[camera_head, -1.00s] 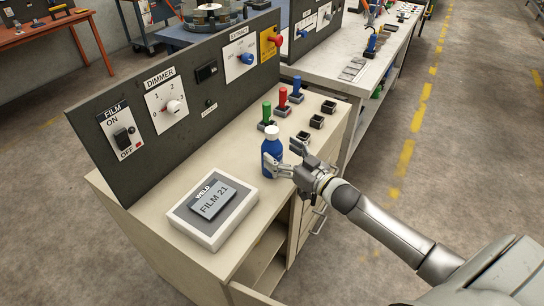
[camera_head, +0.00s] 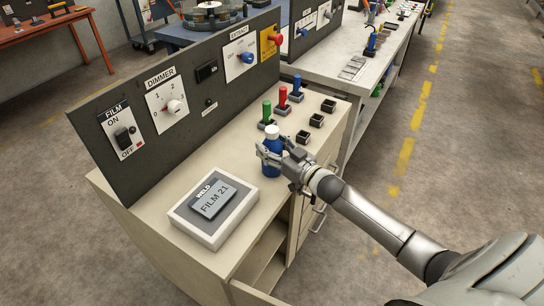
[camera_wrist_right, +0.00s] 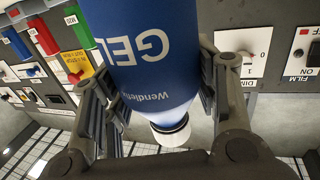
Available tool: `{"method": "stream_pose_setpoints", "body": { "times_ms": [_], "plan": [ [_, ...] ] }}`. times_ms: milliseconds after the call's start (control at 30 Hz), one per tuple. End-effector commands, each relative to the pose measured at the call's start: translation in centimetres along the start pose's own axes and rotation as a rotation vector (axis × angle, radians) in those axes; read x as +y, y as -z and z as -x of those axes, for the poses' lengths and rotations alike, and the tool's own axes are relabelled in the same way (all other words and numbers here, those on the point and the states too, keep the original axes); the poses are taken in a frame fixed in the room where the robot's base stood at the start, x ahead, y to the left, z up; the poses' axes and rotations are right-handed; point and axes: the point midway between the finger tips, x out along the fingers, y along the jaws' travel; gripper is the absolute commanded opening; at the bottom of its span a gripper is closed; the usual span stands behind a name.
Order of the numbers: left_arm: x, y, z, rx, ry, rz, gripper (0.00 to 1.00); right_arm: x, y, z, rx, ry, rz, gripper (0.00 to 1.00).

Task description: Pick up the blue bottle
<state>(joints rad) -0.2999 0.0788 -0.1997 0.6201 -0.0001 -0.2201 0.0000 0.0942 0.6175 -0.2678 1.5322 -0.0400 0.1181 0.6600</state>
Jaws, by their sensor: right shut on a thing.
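The blue bottle (camera_head: 271,143) with a white cap stands upright on the beige bench in the head view, near the bench's front edge. My right gripper (camera_head: 271,155) is shut around its body from the right side. In the right wrist view the blue bottle (camera_wrist_right: 140,50) fills the space between the fingers of my right gripper (camera_wrist_right: 160,95), with white lettering on it and the white cap beyond. Part of the bottle's body is hidden by the fingers in the head view. My left gripper is not in view.
A white tray (camera_head: 182,212) with a grey "FILM 21" plate (camera_head: 212,200) lies left of the bottle. Green (camera_head: 266,110) and red (camera_head: 283,97) handles and several small black sockets stand behind it. A dark switch panel (camera_head: 190,130) rises along the bench's back.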

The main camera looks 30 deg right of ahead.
Motion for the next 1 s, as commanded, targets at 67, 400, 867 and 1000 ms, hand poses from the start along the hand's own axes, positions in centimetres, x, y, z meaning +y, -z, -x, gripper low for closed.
{"method": "stream_pose_setpoints", "body": {
  "times_ms": [67,400,867,1000],
  "plan": [
    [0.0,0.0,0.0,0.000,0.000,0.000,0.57,0.0,0.0,0.0,0.000,0.000,0.001,0.22],
    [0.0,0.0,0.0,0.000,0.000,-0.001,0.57,0.0,0.4,0.0,0.003,0.001,0.002,0.21],
    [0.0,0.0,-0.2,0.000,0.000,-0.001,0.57,-1.7,5.7,1.4,0.004,0.004,0.002,0.21],
    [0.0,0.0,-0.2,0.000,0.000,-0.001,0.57,-3.0,7.8,2.5,0.004,0.003,0.001,0.21]
  ]
}}
